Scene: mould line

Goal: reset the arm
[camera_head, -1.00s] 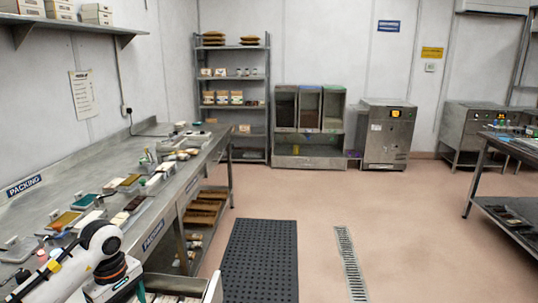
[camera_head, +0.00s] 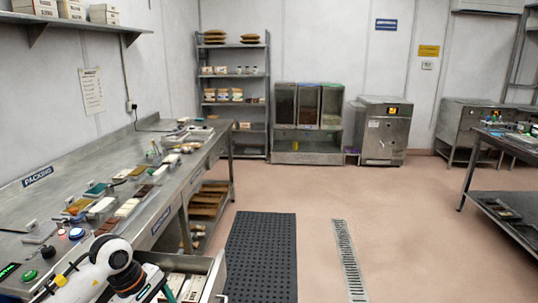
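My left arm (camera_head: 92,276) comes in from the lower left, white with a dark wrist joint. My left gripper (camera_head: 158,290) is only partly in view at the bottom edge, dark and white with a teal part. Its fingertips are not clear, so I cannot tell whether it is open or whether it holds anything. It is in front of the packing bench, close beside an open drawer (camera_head: 212,285) with pale packs in it. My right arm and gripper are not in view.
The steel packing bench (camera_head: 62,165) runs along the left, with several trays, bars and coloured buttons on it. A black floor mat (camera_head: 261,255) and a drain (camera_head: 346,255) lie on open floor. A shelving rack, bins and machines stand at the back. Another table (camera_head: 500,150) is at right.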

